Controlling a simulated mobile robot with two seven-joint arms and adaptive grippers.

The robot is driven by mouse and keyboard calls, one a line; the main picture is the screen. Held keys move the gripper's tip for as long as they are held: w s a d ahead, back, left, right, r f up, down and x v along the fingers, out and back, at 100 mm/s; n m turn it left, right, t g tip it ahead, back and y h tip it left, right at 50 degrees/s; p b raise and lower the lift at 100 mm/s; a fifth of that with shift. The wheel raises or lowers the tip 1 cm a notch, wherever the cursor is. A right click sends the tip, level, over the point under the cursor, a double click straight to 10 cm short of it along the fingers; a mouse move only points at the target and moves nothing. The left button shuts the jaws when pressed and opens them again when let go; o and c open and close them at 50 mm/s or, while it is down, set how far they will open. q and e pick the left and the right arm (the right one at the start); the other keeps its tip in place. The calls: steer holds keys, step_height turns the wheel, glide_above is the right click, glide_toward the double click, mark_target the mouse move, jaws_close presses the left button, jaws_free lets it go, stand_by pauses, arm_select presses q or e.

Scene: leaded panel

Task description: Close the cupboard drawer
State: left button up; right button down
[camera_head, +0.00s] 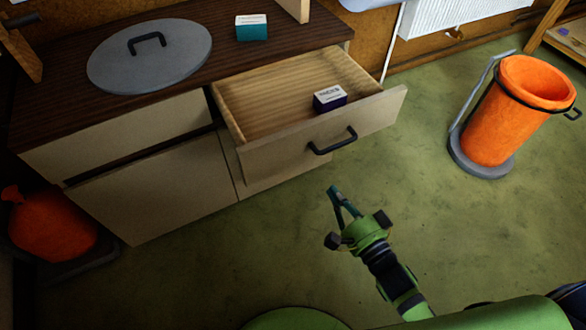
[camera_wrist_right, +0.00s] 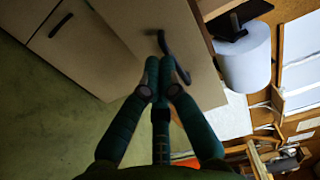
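The cupboard drawer (camera_head: 262,162) is pulled out from the dark-topped cupboard (camera_head: 135,205). Its pale front bears a black bar handle (camera_head: 333,141). A small dark box with a white top (camera_head: 330,99) lies inside the drawer. My right gripper (camera_head: 336,192) is in front of the drawer, below and apart from the handle in the head view. In the right wrist view its teal fingers (camera_wrist_right: 160,68) come together at the tips, with nothing seen between them. The handle (camera_wrist_right: 174,55) shows just beyond the fingertips there. My left gripper is not in view.
A grey round lid (camera_head: 150,60) and a teal-and-white box (camera_head: 252,27) lie on the cupboard top. An orange bin (camera_head: 510,110) stands on the right, and an orange bag (camera_head: 50,230) sits at the left. The green floor before the drawer is clear.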

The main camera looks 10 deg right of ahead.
glide_toward(302, 143)
steer(key=x, duration=0.6)
steer(key=shift+a, duration=0.1)
steer(key=shift+w+a, duration=0.1)
steer(key=shift+w, duration=0.2)
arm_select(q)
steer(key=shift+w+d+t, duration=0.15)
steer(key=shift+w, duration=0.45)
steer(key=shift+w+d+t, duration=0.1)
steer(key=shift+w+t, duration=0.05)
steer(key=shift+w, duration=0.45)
arm_select(e)
steer(key=shift+w, duration=0.2)
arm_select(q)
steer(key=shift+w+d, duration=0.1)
arm_select(e)
steer(key=shift+w, duration=0.1)
